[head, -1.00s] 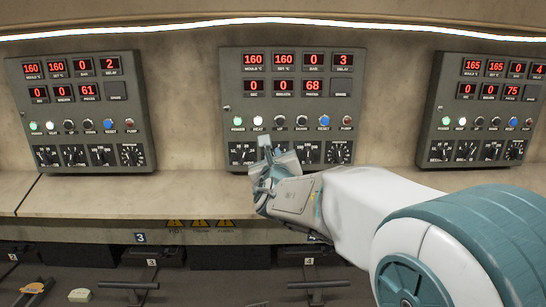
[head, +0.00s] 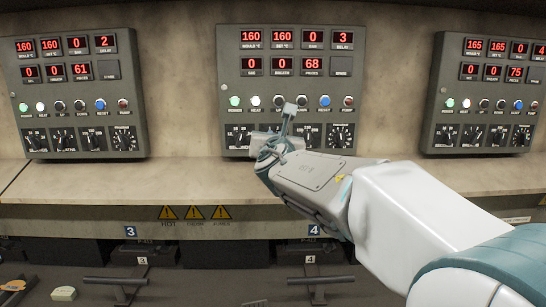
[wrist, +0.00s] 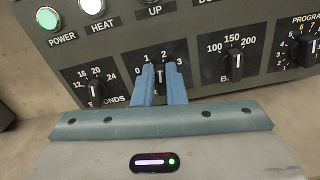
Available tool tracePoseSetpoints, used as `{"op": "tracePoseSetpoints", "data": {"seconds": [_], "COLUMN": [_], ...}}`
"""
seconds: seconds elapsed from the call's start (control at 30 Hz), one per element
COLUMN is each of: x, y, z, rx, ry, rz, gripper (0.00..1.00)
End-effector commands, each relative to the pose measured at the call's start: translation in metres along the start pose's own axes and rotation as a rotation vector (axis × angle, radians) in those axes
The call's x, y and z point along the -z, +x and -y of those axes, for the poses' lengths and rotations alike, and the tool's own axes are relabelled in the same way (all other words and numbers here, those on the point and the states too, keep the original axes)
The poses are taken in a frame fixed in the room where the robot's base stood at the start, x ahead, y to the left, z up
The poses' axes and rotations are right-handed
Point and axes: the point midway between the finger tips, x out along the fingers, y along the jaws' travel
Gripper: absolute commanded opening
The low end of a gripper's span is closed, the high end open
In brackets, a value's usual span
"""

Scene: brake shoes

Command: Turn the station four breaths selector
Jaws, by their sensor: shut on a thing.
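The station four panel (head: 228,70) is the grey middle panel in the head view, above a label reading 4. Its breaths selector (wrist: 160,73) is the second dial from the left, marked 0 to 3, in the wrist view. My gripper (wrist: 162,84) has its two blue fingers on either side of this knob, shut on it. The fingers cover part of the dial, so its exact setting is hard to read. In the head view, my gripper (head: 276,140) hides most of that dial. The panel's breath display (head: 282,66) reads 0.
The seconds dial (wrist: 97,93) is close on the left, and a dial marked 100 to 200 (wrist: 233,63) is on the right. Lit buttons (wrist: 93,7) sit above. A beige ledge (head: 120,180) runs below the panels. Similar panels flank this one.

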Motion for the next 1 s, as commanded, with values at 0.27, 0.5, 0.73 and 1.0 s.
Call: {"op": "tracePoseSetpoints", "data": {"seconds": [0.27, 0.5, 0.73, 1.0], "x": [0.0061, 0.0064, 0.0067, 0.0066], "y": [0.0001, 0.0002, 0.0001, 0.0002], "z": [0.0045, 0.0072, 0.0087, 0.0102], "rx": [0.0, 0.0, -0.001, 0.0], "ry": [0.264, 0.489, 0.68, 0.835], "rz": [0.002, 0.001, -0.001, -0.001], "gripper": [0.0, 0.0, 0.0, 0.0]}}
